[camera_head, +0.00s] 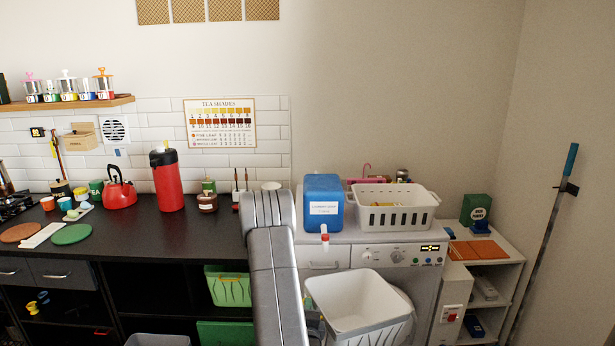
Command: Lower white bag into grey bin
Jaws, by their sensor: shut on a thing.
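My arm reaches down through the middle of the view and leaves at the bottom edge; my gripper is not in view. I cannot make out a white bag. A grey bin-like container (157,340) shows only its top edge at the bottom left, below the dark counter. A pale grey-white open basket (358,303) with slotted sides stands in front of the washing machine, right of my arm, and looks empty in the part I see.
The black counter (130,228) holds a red kettle (119,190) and a red flask (167,182). A blue canister (323,203) and a white basket (395,208) stand on the washing machine (395,254). A pole (545,240) leans at the right wall.

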